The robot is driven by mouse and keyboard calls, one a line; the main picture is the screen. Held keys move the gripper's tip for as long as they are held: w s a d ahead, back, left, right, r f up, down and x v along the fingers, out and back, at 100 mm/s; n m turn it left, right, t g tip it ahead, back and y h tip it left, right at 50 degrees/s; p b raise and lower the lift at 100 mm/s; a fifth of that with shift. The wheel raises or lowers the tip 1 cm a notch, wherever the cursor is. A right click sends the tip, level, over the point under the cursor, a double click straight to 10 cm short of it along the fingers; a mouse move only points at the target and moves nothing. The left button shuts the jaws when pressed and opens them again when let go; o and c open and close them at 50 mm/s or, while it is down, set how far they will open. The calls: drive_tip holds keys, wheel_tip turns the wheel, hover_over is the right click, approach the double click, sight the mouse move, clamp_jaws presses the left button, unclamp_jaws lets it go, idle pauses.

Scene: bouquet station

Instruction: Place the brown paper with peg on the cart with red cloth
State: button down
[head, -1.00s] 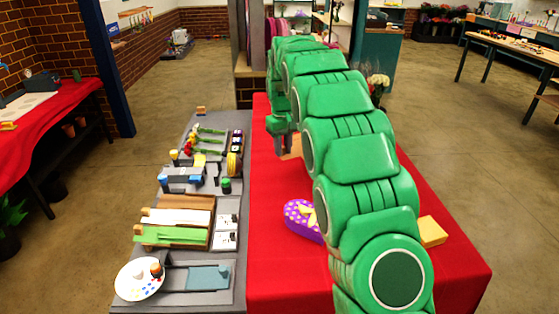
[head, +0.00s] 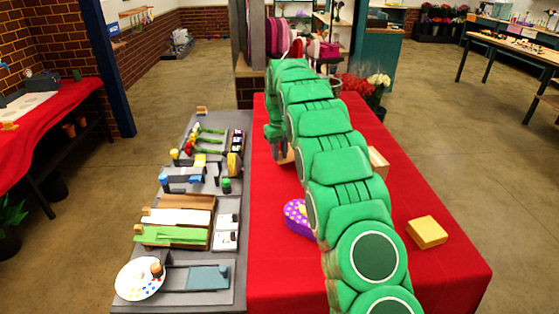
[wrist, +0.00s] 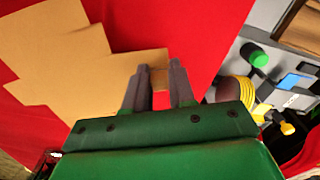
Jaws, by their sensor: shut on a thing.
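The brown paper (wrist: 75,60) is a flat tan sheet with a stepped outline, seen over the red cloth (wrist: 225,25) in the wrist view. Its narrow peg end (wrist: 155,57) lies between the fingers of my gripper (wrist: 159,70), which is shut on it. In the head view my green arm hides most of the paper, and one part of it shows right of the arm (head: 378,162). My gripper (head: 275,141) is low over the left side of the red-clothed cart (head: 440,270). I cannot tell whether the paper touches the cloth.
A purple polka-dot item (head: 296,217) and a yellow block (head: 427,232) lie on the red cloth. A grey bench (head: 190,300) with tools and a paint palette (head: 139,279) adjoins on the left. Red flowers (head: 357,85) stand beyond the cart's far end.

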drive_tip(key=shift+w+f, duration=0.1)
drive_tip(key=shift+f, duration=0.05)
drive_tip(key=shift+w+f, duration=0.1)
drive_tip(key=shift+f, duration=1.5)
drive_tip(key=c, duration=0.9)
unclamp_jaws()
drive_tip(key=shift+f, duration=0.1)
drive_tip(key=shift+c, duration=0.2)
wheel_tip(320, 180, up, 11)
drive_tip(key=shift+f, duration=0.15)
drive_tip(key=shift+r, duration=0.8)
